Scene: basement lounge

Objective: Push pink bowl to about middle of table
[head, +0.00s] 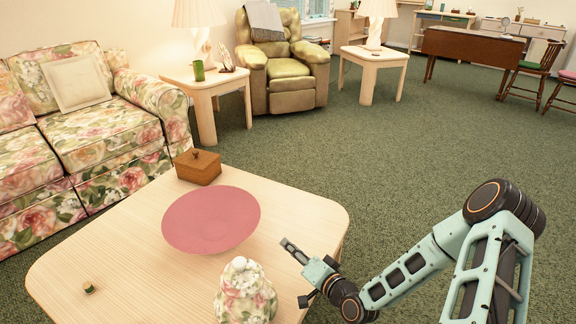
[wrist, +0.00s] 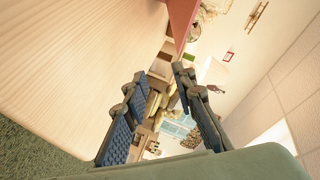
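The pink bowl (head: 211,219) is wide and shallow, on the light wooden table (head: 130,268) toward its far side. In the wrist view its pink side (wrist: 183,18) shows at the top. My gripper (head: 287,243) is to the right of the bowl in the head view, near the table's right side, with a gap between them. In the wrist view the two fingers of my gripper (wrist: 158,76) are apart with nothing between them. The table top (wrist: 75,65) fills the left of that view. The bowl's underside is hidden in the head view.
A brown wooden box (head: 198,167) stands just behind the bowl. A floral lidded jar (head: 245,291) stands in front of the bowl. A small spool-like object (head: 89,287) lies at the front left. The table's left part is mostly clear. A floral sofa (head: 95,135) is beyond.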

